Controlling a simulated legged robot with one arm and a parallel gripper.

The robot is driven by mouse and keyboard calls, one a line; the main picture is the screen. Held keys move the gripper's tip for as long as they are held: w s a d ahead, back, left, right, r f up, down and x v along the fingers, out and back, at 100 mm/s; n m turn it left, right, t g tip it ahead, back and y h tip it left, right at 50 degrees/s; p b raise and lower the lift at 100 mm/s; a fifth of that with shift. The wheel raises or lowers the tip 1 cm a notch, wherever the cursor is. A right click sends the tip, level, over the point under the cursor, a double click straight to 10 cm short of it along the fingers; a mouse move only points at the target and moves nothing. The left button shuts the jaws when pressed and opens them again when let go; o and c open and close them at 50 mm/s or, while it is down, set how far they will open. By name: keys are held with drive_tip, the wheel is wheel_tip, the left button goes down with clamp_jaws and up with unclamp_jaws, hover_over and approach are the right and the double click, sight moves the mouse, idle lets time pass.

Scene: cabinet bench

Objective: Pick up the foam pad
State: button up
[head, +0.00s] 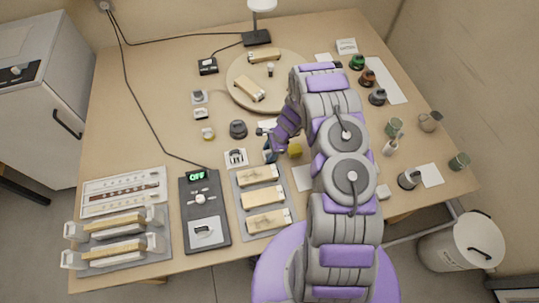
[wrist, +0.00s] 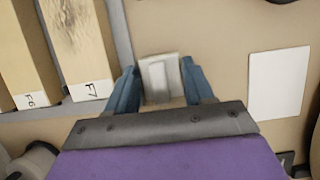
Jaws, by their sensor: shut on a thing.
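My gripper (wrist: 158,88) has its two blue fingers closed on a small pale grey-white block, which I take to be the foam pad (wrist: 158,76). The pad sits between the fingertips, with a lighter raised part on its face. In the head view my gripper (head: 269,153) is low over the bench, just beyond the tray of wooden blocks. The pad is too small and hidden to make out there. I cannot tell whether it touches the bench.
Labelled wooden blocks (head: 263,194) lie in a grey tray beside my gripper. A white square holder (head: 236,157) is to its left. A yellow object (head: 295,150) is close to my arm. A round wooden board (head: 291,101) lies farther back. A white card (wrist: 278,84) lies flat nearby.

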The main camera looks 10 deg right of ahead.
drive_tip(key=shift+c, duration=1.1)
drive_tip(key=shift+r, duration=0.1)
wheel_tip(320, 180, up, 10)
drive_tip(key=shift+f+p, duration=0.1)
drive_tip(key=shift+p, duration=0.35)
drive_tip(key=o, duration=0.5)
drive_tip(key=c, duration=0.3)
